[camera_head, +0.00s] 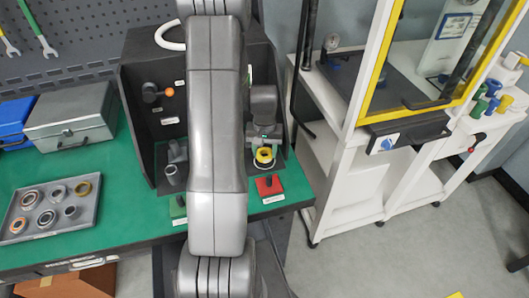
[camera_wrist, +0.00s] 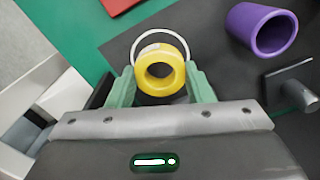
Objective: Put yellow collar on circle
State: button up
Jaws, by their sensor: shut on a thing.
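The yellow collar (camera_wrist: 148,83) is a short ring with an open centre. In the wrist view it sits between the two green fingertips of my gripper (camera_wrist: 160,74), which are shut on it. A thin white circle (camera_wrist: 137,44) on the dark surface shows behind and around the collar's far side; its near part is hidden. In the head view the collar (camera_head: 264,154) is below my gripper (camera_head: 265,142), over the white circle (camera_head: 256,166). I cannot tell whether the collar touches the surface.
A purple cylinder (camera_wrist: 248,40) stands close by on the right in the wrist view. A red block (camera_head: 269,187) is in front of the dark booth. A grey tray (camera_head: 88,218) with several rings lies at left on the green table (camera_head: 140,215).

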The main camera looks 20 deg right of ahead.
jog(key=shift+f, duration=0.85)
jog(key=shift+f, duration=0.15)
jog(key=o, duration=1.2)
notch_tip(320, 180, up, 12)
jog(key=shift+b, duration=0.4)
